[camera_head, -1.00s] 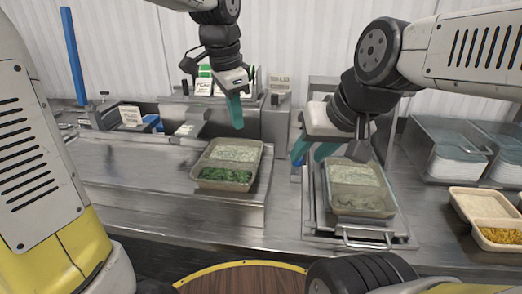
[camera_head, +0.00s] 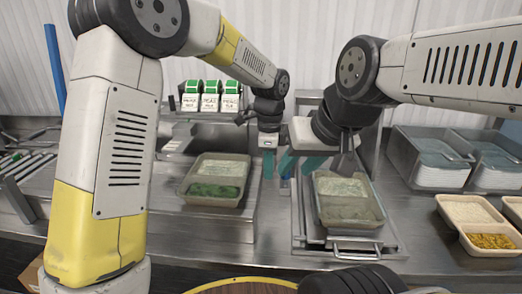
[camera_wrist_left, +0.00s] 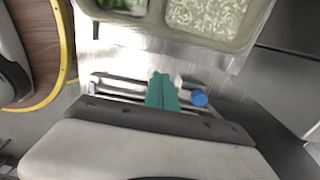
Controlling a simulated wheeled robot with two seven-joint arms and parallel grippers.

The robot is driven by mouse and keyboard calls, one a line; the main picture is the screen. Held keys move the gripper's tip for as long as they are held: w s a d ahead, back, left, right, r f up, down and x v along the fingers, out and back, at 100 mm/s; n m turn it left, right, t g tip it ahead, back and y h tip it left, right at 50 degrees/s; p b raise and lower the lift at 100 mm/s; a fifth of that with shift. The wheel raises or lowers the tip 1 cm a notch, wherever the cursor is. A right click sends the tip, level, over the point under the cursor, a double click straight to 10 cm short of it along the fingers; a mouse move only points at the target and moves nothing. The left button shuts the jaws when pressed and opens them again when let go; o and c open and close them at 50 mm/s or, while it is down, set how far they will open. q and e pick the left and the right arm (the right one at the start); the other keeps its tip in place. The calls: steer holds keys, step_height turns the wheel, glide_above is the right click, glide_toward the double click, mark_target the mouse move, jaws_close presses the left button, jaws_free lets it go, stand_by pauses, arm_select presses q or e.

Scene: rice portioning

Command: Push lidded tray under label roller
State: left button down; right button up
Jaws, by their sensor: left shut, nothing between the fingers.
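A tan two-part tray (camera_head: 212,202) with greens and rice sits on a raised steel platform left of centre; its top looks hazy, as if under a clear lid. In the left wrist view the tray (camera_wrist_left: 170,36) is at the top. My left gripper (camera_head: 268,166) is shut and empty, low beside the tray's right side, apart from it in the wrist view. A similar hazy-topped tray (camera_head: 351,222) sits in a steel frame on the right. My right gripper (camera_head: 298,163) is open near that tray's back left edge. I cannot make out the label roller clearly behind my left arm.
Several green-and-white boxes (camera_head: 210,97) stand on a shelf at the back. A roller conveyor (camera_head: 22,168) is at the far left. The platform's front left is hidden by my left arm.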

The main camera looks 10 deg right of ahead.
arm_select(q)
steer(key=a, duration=0.2)
steer(key=w+a+f, duration=0.1)
steer(key=shift+a, duration=0.5)
steer(key=w+a, duration=0.3)
steer(key=a, duration=1)
steer(key=w+a, duration=0.3)
steer(key=a, duration=1)
steer(key=w+a, duration=0.4)
steer(key=a, duration=1)
steer(key=shift+a, duration=0.1)
